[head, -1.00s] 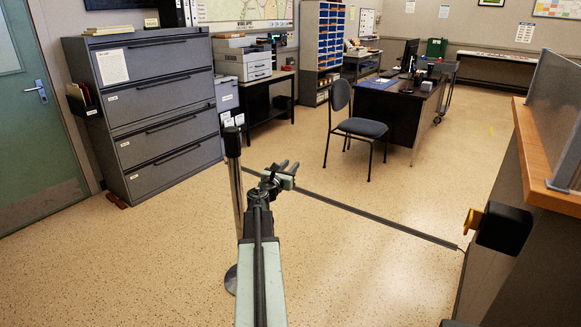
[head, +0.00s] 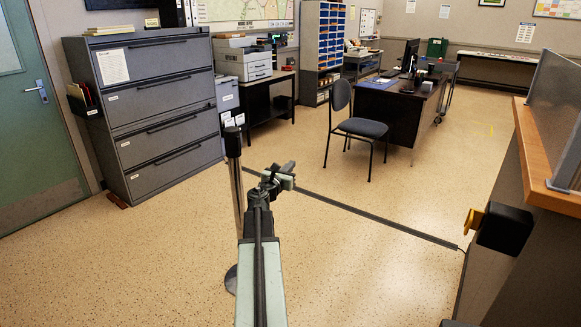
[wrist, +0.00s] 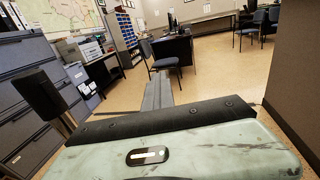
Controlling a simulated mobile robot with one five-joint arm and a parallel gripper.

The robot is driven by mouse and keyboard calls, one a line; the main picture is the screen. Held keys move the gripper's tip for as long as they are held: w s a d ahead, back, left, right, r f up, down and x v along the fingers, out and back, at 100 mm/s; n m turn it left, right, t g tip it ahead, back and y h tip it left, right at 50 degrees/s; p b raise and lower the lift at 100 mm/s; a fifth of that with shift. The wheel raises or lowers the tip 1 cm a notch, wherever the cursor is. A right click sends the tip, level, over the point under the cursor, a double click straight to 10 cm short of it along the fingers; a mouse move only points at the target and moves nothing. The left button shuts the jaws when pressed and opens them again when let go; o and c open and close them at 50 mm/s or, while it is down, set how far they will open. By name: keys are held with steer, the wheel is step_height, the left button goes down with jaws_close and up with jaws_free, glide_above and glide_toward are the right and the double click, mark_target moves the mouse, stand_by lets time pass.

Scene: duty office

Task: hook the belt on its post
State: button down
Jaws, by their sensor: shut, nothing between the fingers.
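The post (head: 236,190) is a chrome pole with a black top and a round base, upright just left of my arm. Its black head shows at the left of the wrist view (wrist: 42,95). No belt strap spans to the post. My gripper (head: 287,167) is shut and empty, to the right of the post's top and far left of the yellow end. Its grey fingers also show in the wrist view (wrist: 158,90).
A dark strip (head: 370,215) runs across the floor behind my gripper towards the counter (head: 545,160). A chair (head: 355,125) and desk (head: 400,105) stand beyond. Filing cabinets (head: 150,110) stand at the left. The floor between post and counter is otherwise clear.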

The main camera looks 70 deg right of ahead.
steer(key=c, duration=2.1)
jaws_free()
steer(key=o, duration=0.6)
steer(key=a, duration=0.8)
steer(key=shift+w, duration=0.25)
